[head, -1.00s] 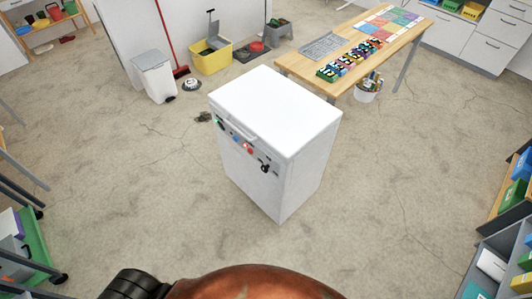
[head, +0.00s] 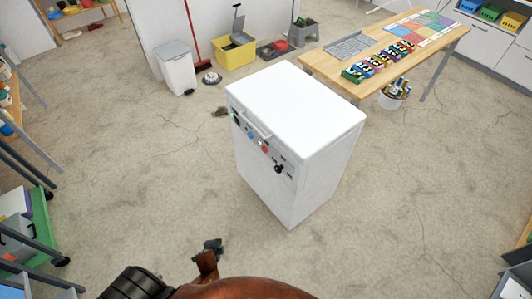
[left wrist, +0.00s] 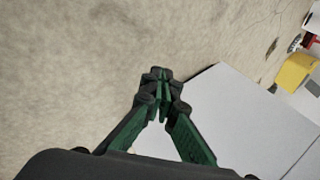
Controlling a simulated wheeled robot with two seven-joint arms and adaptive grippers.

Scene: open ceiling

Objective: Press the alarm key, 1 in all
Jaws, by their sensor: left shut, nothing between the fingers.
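A white box-shaped appliance (head: 292,130) stands on the floor in the middle of the head view. Its front panel carries a row of small controls: a dark one (head: 236,118), a blue one (head: 250,134), a red one (head: 265,149) and a black knob (head: 279,168). I cannot read which is the alarm key. My left gripper (head: 210,246) is low in the head view, in front of the appliance and apart from it. In the left wrist view its green fingers (left wrist: 161,80) are shut and empty, with the appliance's white top (left wrist: 235,110) beyond. My right gripper is not in view.
A wooden table (head: 330,72) with coloured items stands behind the appliance at right. A white bin (head: 177,68), a yellow bucket (head: 235,52) and a red broom (head: 193,35) are behind at left.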

